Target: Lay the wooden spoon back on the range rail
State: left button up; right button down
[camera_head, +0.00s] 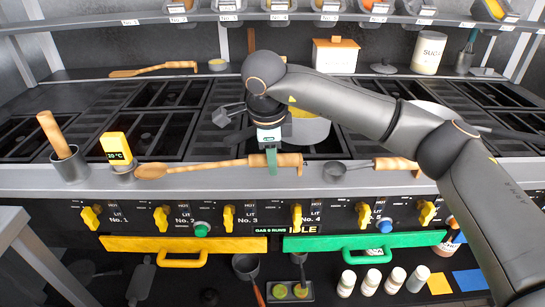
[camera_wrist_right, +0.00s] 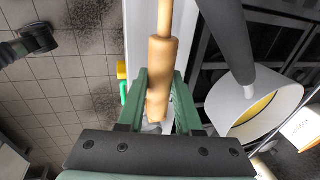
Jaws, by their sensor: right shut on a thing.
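The wooden spoon (camera_head: 205,167) lies lengthwise along the pale range rail (camera_head: 225,187), its bowl to the left and its thick handle to the right. My right gripper (camera_head: 278,161) reaches down from above and is shut on the handle. In the right wrist view the handle (camera_wrist_right: 160,70) runs between the green fingers (camera_wrist_right: 158,100). I cannot tell whether the spoon touches the rail or hangs just above it.
A cup with a wooden-handled tool (camera_head: 70,165) and a yellow thermometer (camera_head: 116,148) stand left of the spoon. A small ladle (camera_head: 336,171) lies on the right of the rail. A pan (camera_head: 310,130) sits behind my gripper. Yellow knobs (camera_head: 228,217) line the panel below.

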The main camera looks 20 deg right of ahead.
dwell(0.8)
jog(key=shift+d+f, duration=0.1)
jog(key=shift+f, duration=0.1)
jog(key=shift+f+b, duration=0.4)
jog(key=shift+f, duration=0.05)
grip_release()
dwell(0.4)
jog(key=shift+s+r, duration=0.1)
jog(key=shift+r, duration=0.1)
jog(key=p+v, duration=0.5)
jog(key=v, duration=0.3)
jog(key=shift+r+p, duration=0.3)
jog(key=shift+r, duration=0.05)
dwell(1.0)
jog(key=shift+s, duration=0.1)
